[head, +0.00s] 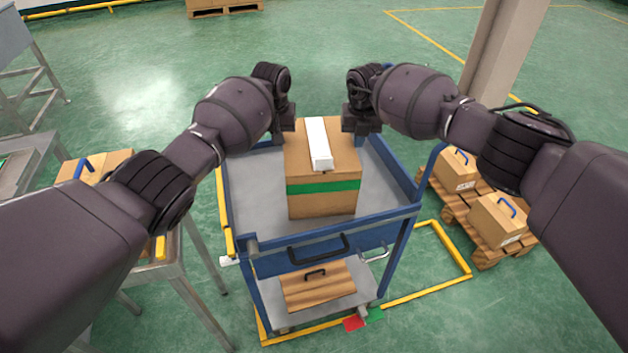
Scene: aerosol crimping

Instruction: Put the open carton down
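A brown carton (310,200) with a green band stands upright on the grey top of a blue cart (250,205). A long white piece (319,145) lies along the middle of its top; I see no raised flaps. My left gripper (284,124) is at the carton's far left edge. My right gripper (361,121) is at its far right edge. Both point downward, one on each side of the carton. Their fingertips are dark and partly hidden, so I cannot tell whether they touch it or how far their fingers are apart.
A wood-striped case (318,287) lies on the cart's lower shelf. Cartons with blue handles (497,220) stand on a pallet (486,257) at right. Another carton (95,163) sits on a metal table at left. A pillar (505,50) rises behind. The cart top is clear beside the carton.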

